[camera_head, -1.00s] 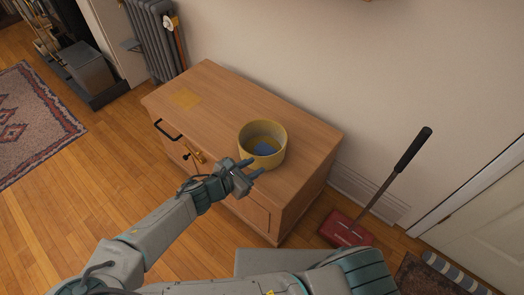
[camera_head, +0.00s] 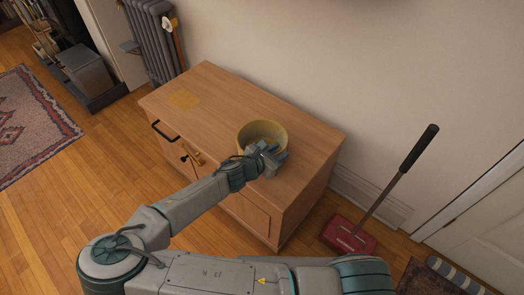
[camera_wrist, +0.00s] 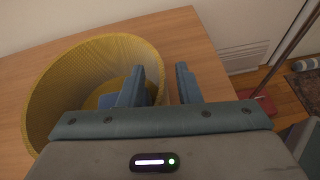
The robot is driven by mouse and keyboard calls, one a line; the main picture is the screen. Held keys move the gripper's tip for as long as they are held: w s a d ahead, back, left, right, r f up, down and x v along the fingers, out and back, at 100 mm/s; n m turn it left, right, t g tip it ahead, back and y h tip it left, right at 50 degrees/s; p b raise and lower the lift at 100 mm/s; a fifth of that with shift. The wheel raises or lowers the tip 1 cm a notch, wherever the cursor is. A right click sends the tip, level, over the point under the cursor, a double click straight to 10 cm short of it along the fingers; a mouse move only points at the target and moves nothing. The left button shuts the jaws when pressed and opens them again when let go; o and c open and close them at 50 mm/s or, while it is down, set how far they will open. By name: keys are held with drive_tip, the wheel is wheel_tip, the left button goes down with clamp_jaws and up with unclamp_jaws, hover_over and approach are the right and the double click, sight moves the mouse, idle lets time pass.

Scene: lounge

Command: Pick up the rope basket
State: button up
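The rope basket (camera_head: 256,128) is a round, yellowish open-topped basket upright on the wooden cabinet. In the wrist view the basket (camera_wrist: 72,70) fills the left side, with its ribbed inner wall showing. My gripper (camera_head: 277,158) is at the basket's near right side and hides part of its rim. In the wrist view my gripper (camera_wrist: 162,84) is open. Its left finger is inside the basket and its right finger is outside, with the wall between them. I see a gap beside the right finger; whether the left finger touches the wall I cannot tell.
The wooden cabinet (camera_head: 215,100) has free top surface left of the basket. A wall runs behind it, with a radiator (camera_head: 152,40) at the back left. A red floor sweeper (camera_head: 349,234) with a long handle stands to the right. A patterned rug (camera_head: 35,120) lies at left.

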drive_tip(key=shift+w+d+f, duration=0.1)
drive_tip(key=shift+w+d, duration=0.05)
drive_tip(key=shift+w, duration=0.05)
clamp_jaws()
